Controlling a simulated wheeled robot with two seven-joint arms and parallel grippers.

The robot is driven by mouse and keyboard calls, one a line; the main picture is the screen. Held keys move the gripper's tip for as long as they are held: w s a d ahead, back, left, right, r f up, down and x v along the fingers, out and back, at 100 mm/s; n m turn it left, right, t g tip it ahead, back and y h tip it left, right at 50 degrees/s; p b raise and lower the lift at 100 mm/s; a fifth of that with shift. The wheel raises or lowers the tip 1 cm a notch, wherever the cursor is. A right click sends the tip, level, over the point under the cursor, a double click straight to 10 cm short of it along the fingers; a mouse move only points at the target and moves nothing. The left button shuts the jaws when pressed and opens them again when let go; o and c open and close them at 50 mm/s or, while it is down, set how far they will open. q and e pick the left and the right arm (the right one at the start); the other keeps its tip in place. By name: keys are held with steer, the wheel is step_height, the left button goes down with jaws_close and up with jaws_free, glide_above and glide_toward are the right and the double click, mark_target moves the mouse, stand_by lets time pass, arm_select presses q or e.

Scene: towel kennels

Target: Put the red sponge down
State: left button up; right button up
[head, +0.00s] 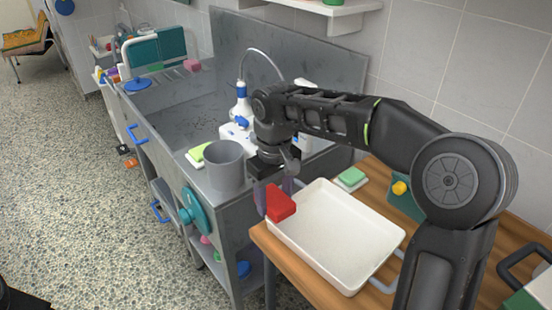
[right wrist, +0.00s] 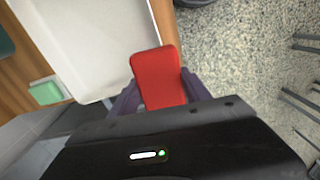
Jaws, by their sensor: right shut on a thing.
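The red sponge (head: 280,203) is a red block held in my right gripper (head: 273,188), which is shut on it. In the head view it hangs at the left corner of the white tray (head: 345,262), seemingly above the tray's rim. In the right wrist view the sponge (right wrist: 158,76) sits between the two purple fingers (right wrist: 160,95), its far end reaching out past them. The white tray (right wrist: 85,40) lies beside it there. The tray looks empty in the part that shows. My left gripper is not in view.
The tray stands on a wooden table (head: 262,240). A green and white sponge (head: 350,178) lies behind it. A grey cylindrical container (head: 225,168) stands on the metal counter to the left, next to a yellow-green sponge (head: 197,155). Speckled floor (right wrist: 235,50) lies beyond the table edge.

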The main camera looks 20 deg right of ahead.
steer(key=s+d+r+m, duration=0.2)
steer(key=s+d+r, duration=0.1)
steer(key=d, duration=0.5)
steer(key=m+p, duration=0.1)
steer(key=m, duration=0.1)
glide_above(338, 238)
steer(key=shift+f, duration=0.25)
steer(key=shift+f, duration=3.15)
steer(key=shift+f+p, duration=0.1)
steer(key=shift+p, duration=0.2)
step_height(338, 238, down, 3)
steer(key=shift+f, duration=0.25)
